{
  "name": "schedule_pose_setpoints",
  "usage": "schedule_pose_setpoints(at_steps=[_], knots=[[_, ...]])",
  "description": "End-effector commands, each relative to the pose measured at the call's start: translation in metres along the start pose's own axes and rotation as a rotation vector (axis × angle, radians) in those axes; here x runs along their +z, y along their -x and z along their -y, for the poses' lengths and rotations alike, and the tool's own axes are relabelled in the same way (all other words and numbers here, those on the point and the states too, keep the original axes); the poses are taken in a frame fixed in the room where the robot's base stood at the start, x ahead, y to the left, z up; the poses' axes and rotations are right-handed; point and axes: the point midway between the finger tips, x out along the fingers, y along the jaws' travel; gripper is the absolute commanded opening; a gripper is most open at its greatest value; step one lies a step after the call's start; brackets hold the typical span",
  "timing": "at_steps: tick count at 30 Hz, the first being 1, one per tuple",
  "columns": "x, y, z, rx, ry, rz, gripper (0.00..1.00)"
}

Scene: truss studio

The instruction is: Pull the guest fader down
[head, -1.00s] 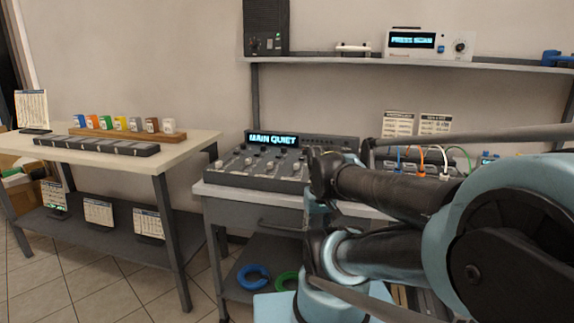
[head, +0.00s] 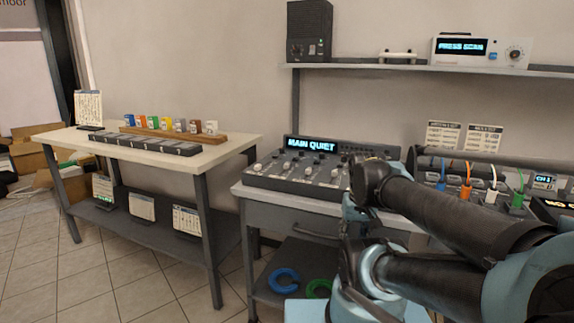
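The mixing desk (head: 262,182) stands on a grey table in the middle of the head view. Its lit display (head: 310,145) reads "MAIN QUIET". Several pale fader caps (head: 308,178) and small knobs show on its sloped panel. The labels are too small to read, so I cannot tell which one is the guest fader. My folded arm covers the desk's right front part. My gripper's fingers do not show in the view.
A pale-topped table (head: 100,142) with coloured blocks stands to the left, with floor between it and the desk. A shelf (head: 400,67) with a speaker (head: 309,30) hangs above. Cables and patch gear (head: 490,196) are at the right. Blue and green rings lie below.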

Motion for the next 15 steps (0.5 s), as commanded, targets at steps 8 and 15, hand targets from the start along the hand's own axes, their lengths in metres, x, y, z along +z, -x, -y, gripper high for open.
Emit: schedule_pose_setpoints(at_steps=[8, 15], knots=[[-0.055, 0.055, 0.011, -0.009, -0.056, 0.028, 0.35], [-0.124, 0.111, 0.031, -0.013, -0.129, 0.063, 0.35]])
